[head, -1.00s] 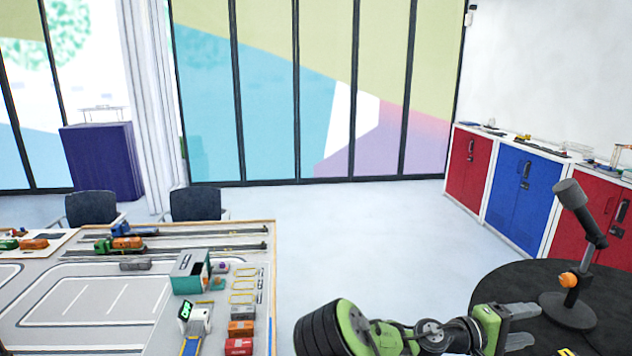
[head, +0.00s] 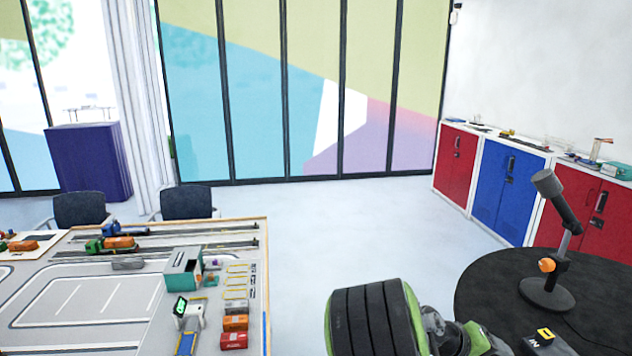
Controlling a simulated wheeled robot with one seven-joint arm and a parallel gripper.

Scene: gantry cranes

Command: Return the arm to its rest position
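My arm shows at the bottom of the head view, right of centre, as a black ribbed and green link with grey parts beyond it. It is folded low, between the model table and the round black table. My gripper is not visible now; the frame's lower edge and my own arm hide that end. I cannot see whether it holds anything.
A model table (head: 85,303) with toy trucks (head: 118,243), a teal-grey box (head: 184,270) and small containers (head: 234,340) is at left. A round black table (head: 490,290) at right bears a microphone-like stand (head: 558,240). Clear floor (head: 340,230) lies between, with cabinets (head: 500,190) behind.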

